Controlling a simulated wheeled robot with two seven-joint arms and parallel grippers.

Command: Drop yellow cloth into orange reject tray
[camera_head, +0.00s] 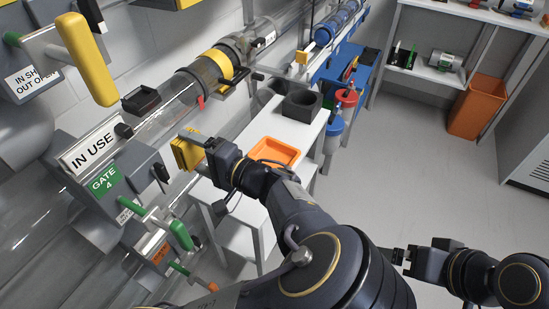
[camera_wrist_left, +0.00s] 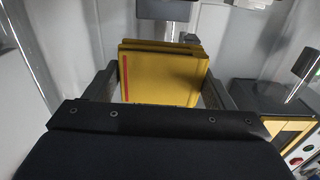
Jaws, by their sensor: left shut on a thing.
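The folded yellow cloth (camera_head: 187,152) is in my left gripper (camera_head: 200,143) in the head view, held out above the left end of the white bench. In the left wrist view the cloth (camera_wrist_left: 160,75) stands between the two fingers, with a red stripe near its left edge. The left gripper is shut on it. The orange reject tray (camera_head: 274,151) lies on the white bench, to the right of the cloth in the head view and partly behind my left wrist. It looks empty where it shows. My right gripper (camera_head: 398,256) is at the lower right, away from the bench; its jaws are too small to judge.
A dark grey block with a hole (camera_head: 301,106) stands on the bench behind the tray. An orange bin (camera_head: 477,106) stands on the floor at the right.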

